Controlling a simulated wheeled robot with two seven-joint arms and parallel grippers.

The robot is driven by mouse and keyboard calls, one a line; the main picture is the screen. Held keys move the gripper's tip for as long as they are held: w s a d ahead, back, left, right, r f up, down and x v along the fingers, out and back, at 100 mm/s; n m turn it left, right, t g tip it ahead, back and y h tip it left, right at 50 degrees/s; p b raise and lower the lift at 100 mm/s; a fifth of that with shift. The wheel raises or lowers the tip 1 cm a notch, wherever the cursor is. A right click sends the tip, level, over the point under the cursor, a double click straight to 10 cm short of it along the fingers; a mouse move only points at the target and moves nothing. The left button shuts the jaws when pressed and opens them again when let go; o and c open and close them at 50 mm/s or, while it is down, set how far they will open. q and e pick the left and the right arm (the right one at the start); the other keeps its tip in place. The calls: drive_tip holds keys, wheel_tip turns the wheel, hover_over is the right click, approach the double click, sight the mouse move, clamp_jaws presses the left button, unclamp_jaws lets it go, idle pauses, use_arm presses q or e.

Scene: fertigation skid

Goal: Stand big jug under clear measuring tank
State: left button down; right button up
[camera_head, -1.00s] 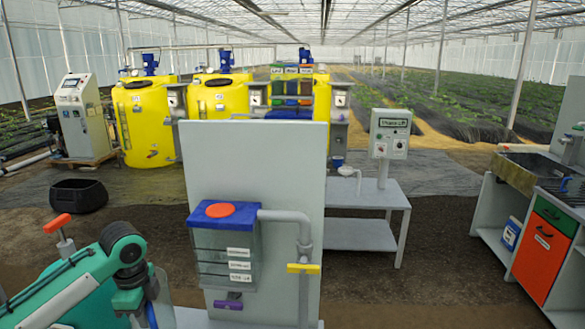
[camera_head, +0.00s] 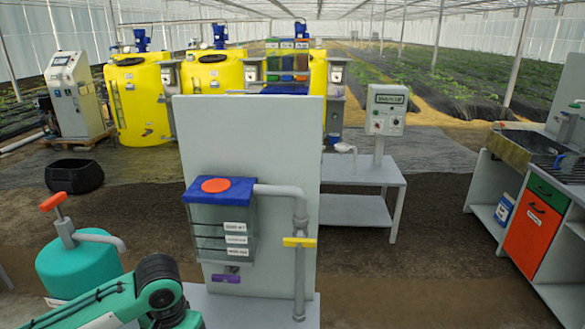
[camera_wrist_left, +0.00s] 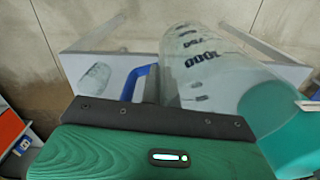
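The clear measuring tank (camera_head: 222,222), with a blue lid and orange cap, is fixed to the grey panel in the head view. A purple tap (camera_head: 226,278) is at its bottom. In the left wrist view a big clear jug (camera_wrist_left: 205,70) with dark volume marks and a blue handle (camera_wrist_left: 139,83) is close beyond my left gripper (camera_wrist_left: 155,116). The gripper's dark edge hides the handle's lower part. Its fingers do not show, so I cannot tell whether it grips the handle. The jug is not seen in the head view. My right gripper is not in view.
A smaller clear vessel (camera_wrist_left: 95,78) is beside the big jug on a pale surface. A teal tank (camera_head: 78,262) with an orange-handled top stands at the left, close to my left arm. A yellow-handled valve (camera_head: 299,242) is on the grey pipe right of the measuring tank.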

use_arm(q)
drive_tip(key=shift+s+d+f+n, duration=0.15)
drive_tip(key=shift+s+d+n, duration=0.25)
drive_tip(key=shift+s+n, duration=0.15)
drive_tip(key=shift+s+d+f+n, duration=0.15)
drive_tip(key=shift+s+d+n, duration=0.25)
drive_tip(key=shift+n, duration=0.15)
